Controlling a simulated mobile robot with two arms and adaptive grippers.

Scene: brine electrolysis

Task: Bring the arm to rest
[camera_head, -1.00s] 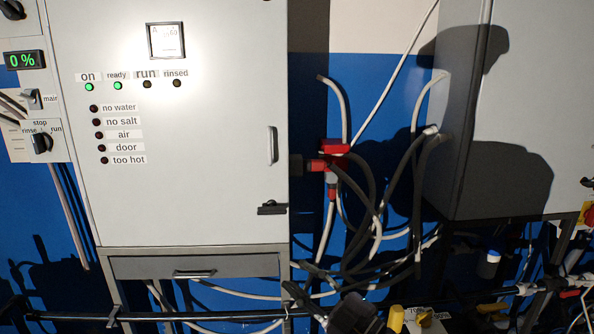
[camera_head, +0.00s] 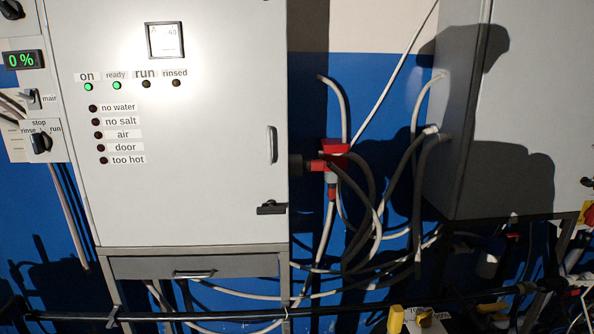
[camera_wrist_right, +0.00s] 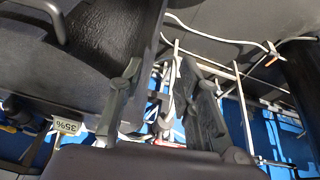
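My right gripper (camera_wrist_right: 162,68) shows only in the right wrist view. Its two dark fingers stand apart with a clear gap between them, and nothing is held. Behind the gap are white pipes and blue wall, blurred and dark. In the head view no gripper is in sight at this moment. My left gripper is in neither current view.
A grey cabinet (camera_head: 210,130) with lit "on" and "ready" lamps fills the head view's left. A selector switch (camera_head: 41,143) sits beside it. Hoses (camera_head: 375,220) hang beside a second cabinet (camera_head: 530,120). A black rail (camera_head: 220,314) crosses below. A "35%" label (camera_wrist_right: 67,126) shows at wrist.

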